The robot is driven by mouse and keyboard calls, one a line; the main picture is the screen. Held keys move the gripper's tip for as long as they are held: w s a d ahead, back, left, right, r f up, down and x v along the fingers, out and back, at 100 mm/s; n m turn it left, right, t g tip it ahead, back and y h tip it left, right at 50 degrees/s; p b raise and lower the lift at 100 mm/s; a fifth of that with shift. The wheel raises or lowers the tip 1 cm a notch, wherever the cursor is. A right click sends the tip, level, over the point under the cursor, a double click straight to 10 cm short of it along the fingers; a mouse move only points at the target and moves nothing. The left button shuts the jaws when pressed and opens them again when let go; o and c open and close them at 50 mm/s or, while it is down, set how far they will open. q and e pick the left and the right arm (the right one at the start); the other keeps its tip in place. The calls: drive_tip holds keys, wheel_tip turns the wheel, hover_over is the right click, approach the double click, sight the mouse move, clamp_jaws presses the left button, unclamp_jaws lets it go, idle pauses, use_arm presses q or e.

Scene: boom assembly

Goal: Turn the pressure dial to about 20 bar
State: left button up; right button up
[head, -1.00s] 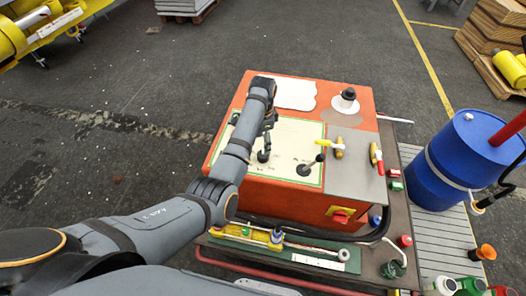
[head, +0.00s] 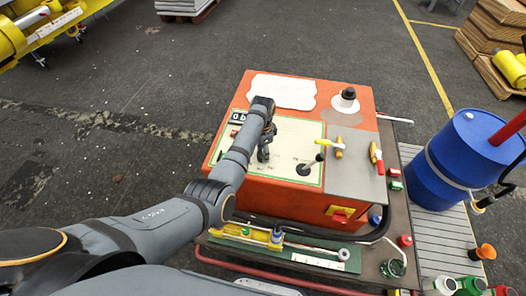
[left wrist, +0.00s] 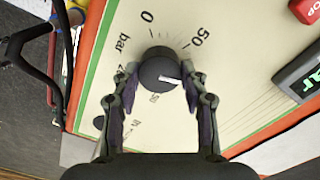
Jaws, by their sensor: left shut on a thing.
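The pressure dial (left wrist: 159,68) is a round black knob with a white pointer line, on a cream panel with a scale marked 0 and 50 bar. In the left wrist view the pointer is toward the lower right. My left gripper (left wrist: 161,92) has one finger on each side of the dial and is shut on it. In the head view my left gripper (head: 264,153) is low over the panel and hides most of the dial. A digital display (head: 238,117) shows green characters, only partly readable. My right gripper is in neither view.
The orange console (head: 287,190) also carries a black lever (head: 303,170), yellow and red valve handles, and a black-capped knob (head: 348,94). A red stop button (left wrist: 307,9) is near the display. A blue barrel (head: 445,165) stands at right.

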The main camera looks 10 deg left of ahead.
use_arm(q)
drive_tip(key=shift+c, duration=1.2)
drive_tip(key=shift+r+n+p, duration=0.2)
drive_tip(key=shift+n+p, duration=0.9)
drive_tip(key=shift+n, duration=0.1)
drive_tip(key=n+p, duration=0.1)
drive_tip(key=n, duration=0.1)
drive_tip(key=shift+n, duration=0.3)
drive_tip(key=n+p, duration=0.1)
drive_tip(key=n, duration=0.1)
drive_tip(key=shift+n+p, duration=0.35)
drive_tip(key=shift+n, duration=0.05)
drive_tip(key=n+p, duration=0.1)
drive_tip(key=n, duration=0.4)
drive_tip(key=n+p, duration=0.1)
drive_tip(key=n, duration=0.4)
drive_tip(key=shift+f+n, duration=0.1)
drive_tip(key=shift+n, duration=0.3)
